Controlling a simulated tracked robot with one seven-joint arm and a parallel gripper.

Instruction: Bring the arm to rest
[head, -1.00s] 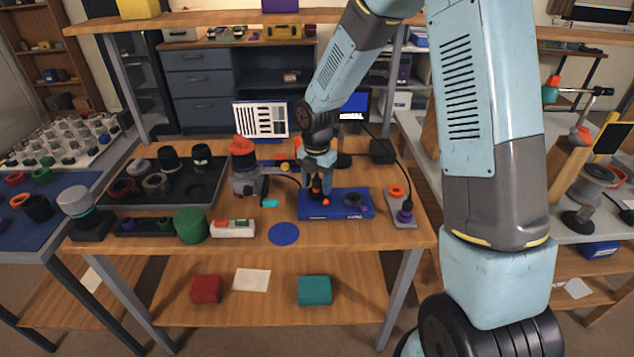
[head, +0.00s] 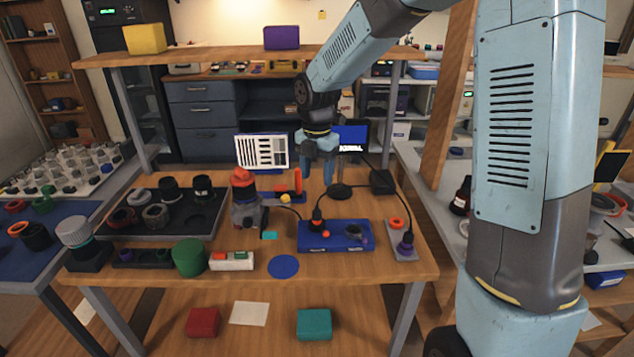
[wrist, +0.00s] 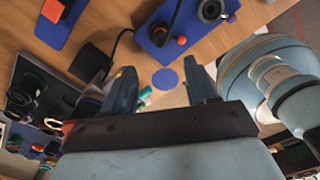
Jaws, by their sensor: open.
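My gripper (head: 318,172) hangs above the back of the wooden workbench (head: 350,262) in the head view, fingers pointing down. It is in front of the small monitor (head: 352,137) and clear of the bench top. In the wrist view my gripper (wrist: 165,88) has its two fingers spread apart with nothing between them. The blue block (head: 345,240) lies on the bench below and nearer the front, with a black-and-orange part (head: 317,222) and a dark ring (head: 353,229) on it. The blue block also shows at the top of the wrist view (wrist: 158,48).
A black tray (head: 212,222) with lens parts is on the left. An orange-topped grey device (head: 245,200) stands left of my gripper. A black box (head: 382,181) with a cable and a grey plate (head: 402,254) are on the right. A shelf (head: 240,50) runs behind, above the bench.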

